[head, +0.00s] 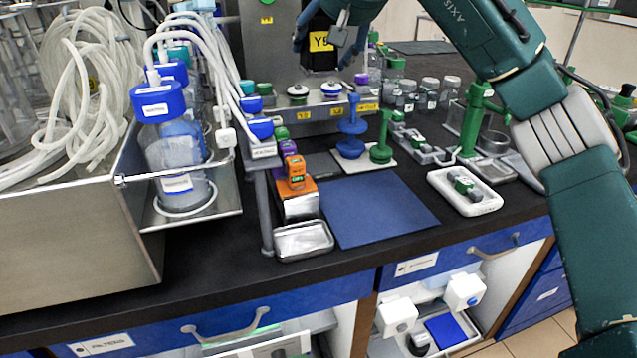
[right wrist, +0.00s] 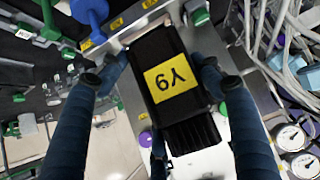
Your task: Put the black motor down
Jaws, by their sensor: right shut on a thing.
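The black motor (head: 320,55), a dark block with a yellow label, is in front of the steel column at the top middle of the head view. In the right wrist view the black motor (right wrist: 165,50) fills the middle, its label upside down and its ribbed end towards the bottom. My right gripper (right wrist: 158,76) has a finger on each long side of it and is shut on it; in the head view the gripper (head: 322,42) is partly cut by the top edge. I cannot tell whether the motor's underside touches anything. My left gripper is out of view.
A steel ledge (head: 310,112) with coloured caps and yellow labels runs below the motor. Blue stands (head: 351,128), green stands (head: 381,143) and a white tray (head: 485,203) are on the bench. Capped bottles (head: 178,150) with tubing crowd the left. A blue mat (head: 375,212) lies clear.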

